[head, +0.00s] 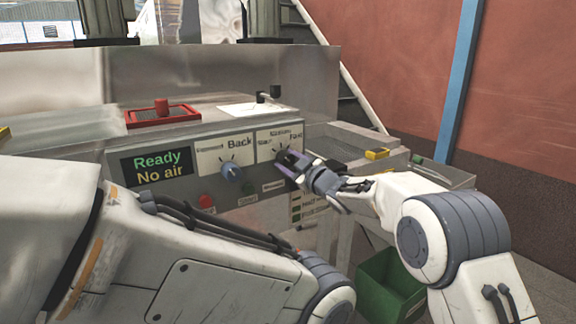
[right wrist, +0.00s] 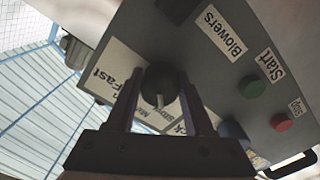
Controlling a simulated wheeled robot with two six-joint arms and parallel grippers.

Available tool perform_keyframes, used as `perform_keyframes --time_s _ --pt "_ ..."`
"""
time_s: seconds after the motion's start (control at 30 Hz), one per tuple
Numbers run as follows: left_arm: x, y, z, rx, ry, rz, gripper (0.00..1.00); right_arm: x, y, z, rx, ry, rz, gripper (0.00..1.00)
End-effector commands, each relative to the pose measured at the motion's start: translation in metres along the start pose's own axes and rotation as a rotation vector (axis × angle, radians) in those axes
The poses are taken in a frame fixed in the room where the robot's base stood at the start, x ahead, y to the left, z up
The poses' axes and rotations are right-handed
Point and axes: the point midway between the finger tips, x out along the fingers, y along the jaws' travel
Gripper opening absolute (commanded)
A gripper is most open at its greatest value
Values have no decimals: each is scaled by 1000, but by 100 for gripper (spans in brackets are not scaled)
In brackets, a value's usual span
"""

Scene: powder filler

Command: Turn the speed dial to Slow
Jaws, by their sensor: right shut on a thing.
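The speed dial is a dark round knob (head: 281,155) on a white label plate (head: 266,145) marked "Fast" at the right of the machine's front panel. The knob also shows in the right wrist view (right wrist: 157,78), with a pale pointer mark on its face towards the gripper. My right gripper (head: 289,162) is shut on the knob, one finger on each side of it. The fingers hide part of the label, so I cannot read the pointer's exact setting. My left arm crosses the lower left of the head view; its gripper is out of view.
Left of the dial are a blue-grey knob (head: 230,171) under "Back" and a display (head: 156,165) reading "Ready" and "No air". Below are a red button (head: 206,201) and a green button (right wrist: 252,88). A green bin (head: 388,287) stands at lower right.

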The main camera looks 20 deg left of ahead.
Motion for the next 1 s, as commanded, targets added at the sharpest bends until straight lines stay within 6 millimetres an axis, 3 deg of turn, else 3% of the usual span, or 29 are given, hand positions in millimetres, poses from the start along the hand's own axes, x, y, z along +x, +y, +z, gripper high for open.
perform_keyframes --time_s 0.37,0.4,0.43,0.8,1.0 --pt "0 0 0 0 0 0 50 0 0 -1 -7 1 0 0" --pt "0 0 0 0 0 0 50 0 0 -1 -7 1 0 68" --pt "0 0 0 0 0 0 50 0 0 -1 -6 1 0 79" --pt "2 0 0 0 0 0 50 -2 0 0 -4 1 0 82" --pt "13 -1 1 0 0 0 50 -21 0 2 -4 0 2 82"
